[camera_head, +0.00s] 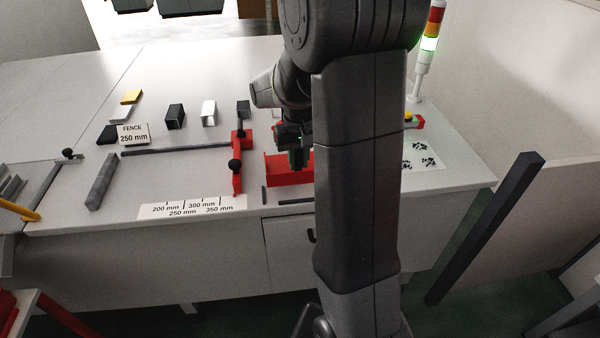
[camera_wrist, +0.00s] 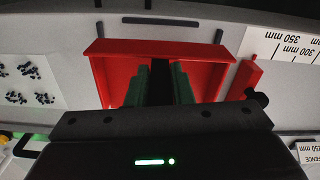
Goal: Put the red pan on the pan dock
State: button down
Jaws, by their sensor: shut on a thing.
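The red pan (camera_head: 287,172) is on or just above the white table, right of the red stop piece. In the wrist view the red pan (camera_wrist: 158,47) shows its broad far wall and both sides. My gripper (camera_head: 297,158) reaches down into it, and its green fingers (camera_wrist: 160,88) are shut on a dark upright part in the pan's middle. Dark strips on the table (camera_wrist: 175,21) lie just beyond the pan and beside its far corners; they seem to mark the pan dock. Strips also show in the head view (camera_head: 297,201). I cannot tell whether the pan touches the table.
The red stop piece (camera_head: 237,162) with black knobs stands close left of the pan. A millimetre scale label (camera_head: 190,207) lies along the front edge. A sheet with black parts (camera_head: 422,153) lies right of my arm. Square tubes (camera_head: 175,116) stand behind.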

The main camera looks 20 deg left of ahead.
aim_at(299, 175)
jog(key=shift+f, duration=2.75)
jog(key=c, duration=1.3)
grip_release()
notch_tip(299, 175, up, 12)
jog(key=shift+s+d+r, duration=0.1)
jog(key=shift+s+d, duration=0.05)
